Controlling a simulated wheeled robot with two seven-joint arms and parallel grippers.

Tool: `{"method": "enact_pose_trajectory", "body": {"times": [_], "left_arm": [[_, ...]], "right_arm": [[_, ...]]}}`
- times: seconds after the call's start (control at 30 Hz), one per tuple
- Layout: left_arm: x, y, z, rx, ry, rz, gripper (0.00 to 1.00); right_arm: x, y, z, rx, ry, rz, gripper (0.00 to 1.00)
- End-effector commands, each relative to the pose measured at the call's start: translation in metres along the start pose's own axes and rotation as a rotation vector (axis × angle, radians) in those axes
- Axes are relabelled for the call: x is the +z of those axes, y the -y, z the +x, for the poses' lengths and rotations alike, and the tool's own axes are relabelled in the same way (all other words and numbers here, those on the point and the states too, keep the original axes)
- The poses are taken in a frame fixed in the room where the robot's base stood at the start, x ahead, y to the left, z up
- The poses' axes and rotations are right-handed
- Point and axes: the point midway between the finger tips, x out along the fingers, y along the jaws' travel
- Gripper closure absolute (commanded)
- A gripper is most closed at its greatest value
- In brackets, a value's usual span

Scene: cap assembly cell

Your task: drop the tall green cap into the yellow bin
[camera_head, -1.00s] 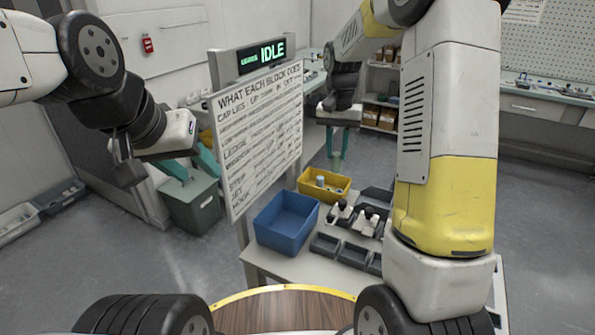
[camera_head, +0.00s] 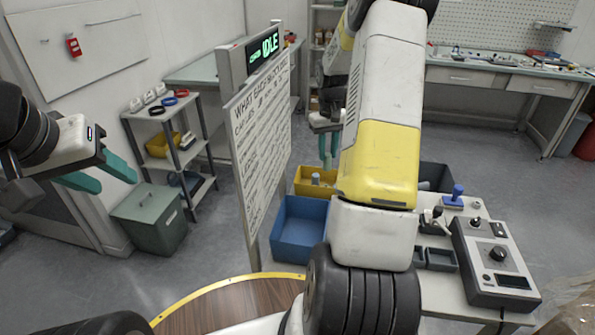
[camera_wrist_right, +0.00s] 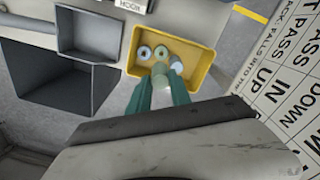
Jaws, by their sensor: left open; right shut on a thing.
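In the right wrist view, the gripper (camera_wrist_right: 162,82) is shut on a pale green cap (camera_wrist_right: 160,71), held over the yellow bin (camera_wrist_right: 205,59). Several round caps lie inside the bin, among them a blue one (camera_wrist_right: 177,65) and a greenish one (camera_wrist_right: 161,51). The held cap's full height is hard to judge from this angle. My left gripper (camera_head: 116,183) is open and empty at the far left, away from the table.
A blue bin (camera_head: 283,260) stands in front of the yellow bin. A sign board (camera_head: 262,150) rises close to their left. Grey trays (camera_head: 440,259) and a control box (camera_head: 497,255) with knobs are on the right. A green chest (camera_head: 150,222) stands on the floor at left.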

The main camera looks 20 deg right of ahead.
Motion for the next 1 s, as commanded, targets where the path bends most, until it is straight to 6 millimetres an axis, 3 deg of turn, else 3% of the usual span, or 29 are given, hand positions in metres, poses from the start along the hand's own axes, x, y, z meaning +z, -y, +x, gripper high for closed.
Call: {"method": "enact_pose_trajectory", "body": {"times": [0.3,0.7,0.73,0.83,1.0], "left_arm": [[0.0,0.0,0.0,0.0,0.0,0.0,0.55],[0.0,0.0,0.0,0.0,0.0,0.0,0.55],[0.0,0.0,0.0,0.0,0.0,0.0,0.55],[0.0,0.0,0.0,0.0,0.0,0.0,0.55],[0.0,0.0,0.0,0.0,0.0,0.0,0.55]], "right_arm": [[0.0,0.001,0.034,-0.001,0.0,0.002,0.95],[0.0,0.001,0.04,0.0,0.0,0.002,0.95],[0.0,0.001,0.04,0.0,0.0,0.002,0.72],[0.0,0.001,0.04,0.0,0.0,0.002,0.52],[0.0,0.001,0.04,0.0,-0.001,0.002,0.5]]}}
